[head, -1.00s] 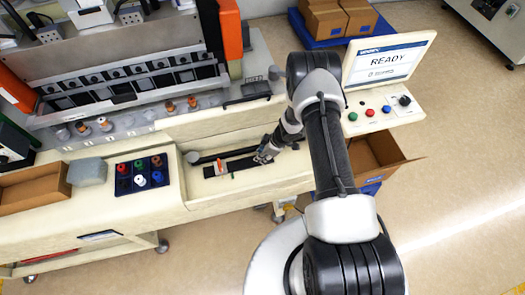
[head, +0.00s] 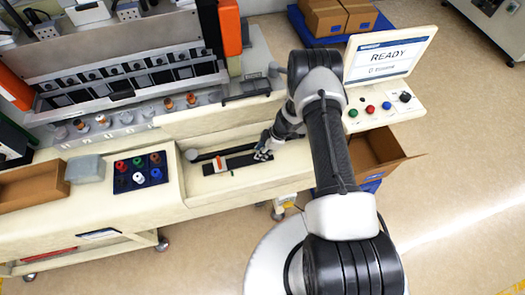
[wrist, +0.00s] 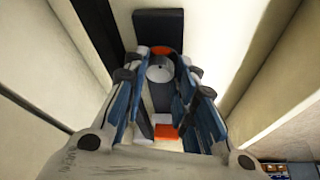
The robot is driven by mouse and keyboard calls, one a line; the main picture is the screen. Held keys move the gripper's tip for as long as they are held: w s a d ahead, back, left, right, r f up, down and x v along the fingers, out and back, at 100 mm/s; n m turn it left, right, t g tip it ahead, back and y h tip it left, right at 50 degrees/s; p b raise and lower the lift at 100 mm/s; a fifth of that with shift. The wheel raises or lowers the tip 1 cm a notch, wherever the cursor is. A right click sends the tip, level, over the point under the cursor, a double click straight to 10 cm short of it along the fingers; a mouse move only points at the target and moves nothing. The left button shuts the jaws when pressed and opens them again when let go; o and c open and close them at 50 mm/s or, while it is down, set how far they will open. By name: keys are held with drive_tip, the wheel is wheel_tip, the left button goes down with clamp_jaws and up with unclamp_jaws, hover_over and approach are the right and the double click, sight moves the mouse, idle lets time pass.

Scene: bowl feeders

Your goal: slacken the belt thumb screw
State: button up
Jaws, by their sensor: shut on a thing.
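A grey round knob, which I take for the belt thumb screw (wrist: 160,70), sits between my fingertips in the wrist view, with an orange rim behind it. My gripper (wrist: 160,84) is shut on it, one finger on each side. In the head view my gripper (head: 263,154) is down at the right part of the dark belt strip (head: 241,161), and it hides the knob there. An orange piece on a white block (head: 219,163) stands on the strip to the left; orange also shows between my fingers, lower in the wrist view.
The strip lies in a recess of the cream bench (head: 215,190), whose raised walls (wrist: 255,75) flank my gripper. A dark tray with coloured knobs (head: 141,171) and a grey block (head: 86,169) stand left. A screen (head: 388,58) stands right.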

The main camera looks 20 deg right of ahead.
drive_tip(key=o, duration=1.1)
drive_tip(key=shift+c, duration=0.2)
drive_tip(key=shift+s+a+m+t+p, duration=0.1)
drive_tip(key=shift+m+t+p, duration=0.25)
drive_tip(key=shift+m, duration=0.65)
drive_tip(key=shift+s+f+m+t+h+b, duration=0.1)
drive_tip(key=shift+m+t+h+b, duration=0.25)
drive_tip(key=shift+m, duration=0.65)
drive_tip(key=m+b, duration=0.1)
drive_tip(key=b, duration=0.1)
drive_tip(key=m+h+b, duration=0.1)
drive_tip(key=m+b, duration=0.1)
drive_tip(key=shift+a+f+t+b, duration=0.15)
drive_tip(key=shift+f+t+b, duration=0.05)
drive_tip(key=shift+t+b, duration=0.2)
drive_tip(key=m+h+b, duration=0.1)
drive_tip(key=m+b, duration=0.3)
drive_tip(key=b, duration=0.3)
drive_tip(key=shift+s+a+t, duration=0.1)
drive_tip(key=shift+t, duration=0.3)
drive_tip(key=m+h+b, duration=0.1)
drive_tip(key=m+b, duration=0.1)
drive_tip(key=b, duration=0.3)
drive_tip(key=shift+b, duration=0.3)
drive_tip(key=shift+a+b, duration=0.1)
drive_tip(key=shift+b, duration=1.1)
